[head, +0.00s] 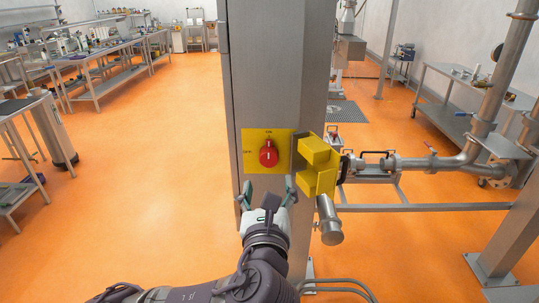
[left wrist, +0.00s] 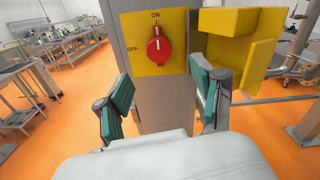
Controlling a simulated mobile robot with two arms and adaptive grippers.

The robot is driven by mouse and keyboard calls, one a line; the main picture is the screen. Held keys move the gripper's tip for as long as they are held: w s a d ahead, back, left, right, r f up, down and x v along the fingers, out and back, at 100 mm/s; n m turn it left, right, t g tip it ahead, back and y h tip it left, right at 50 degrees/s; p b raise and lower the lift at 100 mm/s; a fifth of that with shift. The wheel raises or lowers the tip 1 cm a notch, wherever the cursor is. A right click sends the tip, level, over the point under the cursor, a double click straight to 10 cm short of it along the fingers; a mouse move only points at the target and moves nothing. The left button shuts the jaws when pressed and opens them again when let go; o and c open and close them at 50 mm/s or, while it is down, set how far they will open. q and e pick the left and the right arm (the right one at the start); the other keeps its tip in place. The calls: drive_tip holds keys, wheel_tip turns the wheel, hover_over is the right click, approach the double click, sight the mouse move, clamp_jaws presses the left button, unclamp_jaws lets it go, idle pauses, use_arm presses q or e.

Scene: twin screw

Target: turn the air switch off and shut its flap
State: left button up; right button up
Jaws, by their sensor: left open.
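The air switch is a red round knob (head: 268,154) on a yellow plate (head: 253,137) on the steel column. In the left wrist view the knob (left wrist: 158,50) has its white mark upright, toward ON; OFF is lettered at the left. The yellow box-like flap (head: 318,168) stands swung open to the right of the plate; it also shows in the left wrist view (left wrist: 236,45). My left gripper (head: 268,183) is open and empty, just below the knob and apart from it. Its green-padded fingers are spread wide. My right gripper is in neither view.
The steel column (head: 270,60) fills the middle. Pipework (head: 455,160) and a frame stand at the right. Workbenches (head: 110,60) line the left and back. Orange floor (head: 150,150) is clear left of the column. A pipe stub (head: 329,220) juts out below the flap.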

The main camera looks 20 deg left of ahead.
sight(269, 160)
use_arm(q)
drive_tip(key=p+x, duration=0.2)
drive_tip(key=x, duration=0.6)
drive_tip(key=shift+w+a, duration=0.1)
drive_tip(key=shift+a, duration=0.15)
drive_tip(key=shift+w+p, duration=0.4)
drive_tip(key=shift+w, duration=0.15)
drive_tip(key=shift+w+a+f, duration=0.1)
drive_tip(key=shift+a, duration=0.05)
drive_tip(key=c, duration=1.1)
drive_tip(key=shift+c, duration=0.2)
